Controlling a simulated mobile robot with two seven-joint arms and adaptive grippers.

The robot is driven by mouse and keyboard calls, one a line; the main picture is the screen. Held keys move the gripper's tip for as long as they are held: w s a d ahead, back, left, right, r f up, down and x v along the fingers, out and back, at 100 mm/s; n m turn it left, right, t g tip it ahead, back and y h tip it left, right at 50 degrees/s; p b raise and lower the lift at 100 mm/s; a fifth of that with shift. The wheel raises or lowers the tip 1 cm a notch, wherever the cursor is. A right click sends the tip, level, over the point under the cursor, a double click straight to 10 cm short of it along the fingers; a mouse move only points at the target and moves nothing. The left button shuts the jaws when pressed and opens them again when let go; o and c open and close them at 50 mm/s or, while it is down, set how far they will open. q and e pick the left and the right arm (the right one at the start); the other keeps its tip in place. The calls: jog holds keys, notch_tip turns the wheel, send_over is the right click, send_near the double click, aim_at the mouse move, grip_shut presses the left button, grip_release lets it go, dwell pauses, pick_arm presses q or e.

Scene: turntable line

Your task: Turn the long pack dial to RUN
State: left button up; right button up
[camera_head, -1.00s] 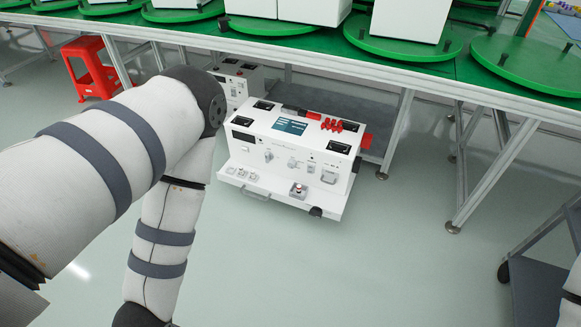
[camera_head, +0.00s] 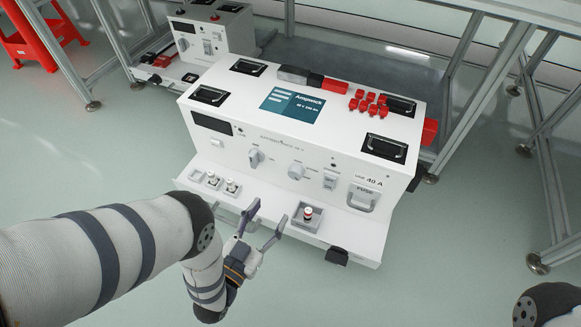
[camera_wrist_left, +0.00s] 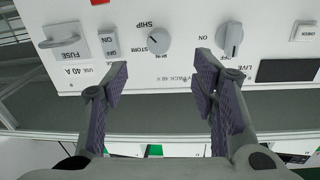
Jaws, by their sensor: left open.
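The long white pack (camera_head: 335,135) stands under the bench frame, with a blue label on top. Its dial (camera_head: 293,171) is a round grey knob on the front face, right of a lever-like selector (camera_head: 256,158). My left gripper (camera_head: 266,220) is open and empty in front of the face, below the dial. My right gripper is out of view.
A lower front shelf on the pack carries a red button (camera_head: 307,214) and small terminals (camera_head: 222,183). A fuse handle (camera_head: 363,198) sits right of the dial. A smaller pack (camera_head: 212,35) stands behind left, a red stool (camera_head: 38,30) beyond. The floor in front is clear.

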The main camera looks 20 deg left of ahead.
aim_at(294, 176)
pick_arm(q)
jog(key=w+b, duration=0.1)
jog(key=w, duration=0.2)
jog(key=w+d+b, duration=0.1)
jog(key=w, duration=0.3)
jog(key=w+b, duration=0.1)
jog(key=w, duration=0.3)
jog(key=shift+d+r, duration=0.15)
jog(key=shift+d, duration=0.15)
jog(key=shift+w+r, duration=0.1)
jog(key=shift+w, duration=0.25)
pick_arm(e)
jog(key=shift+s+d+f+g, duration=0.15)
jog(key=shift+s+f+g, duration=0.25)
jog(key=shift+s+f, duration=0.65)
pick_arm(q)
jog(key=shift+c, duration=0.3)
jog(key=c, duration=1.1)
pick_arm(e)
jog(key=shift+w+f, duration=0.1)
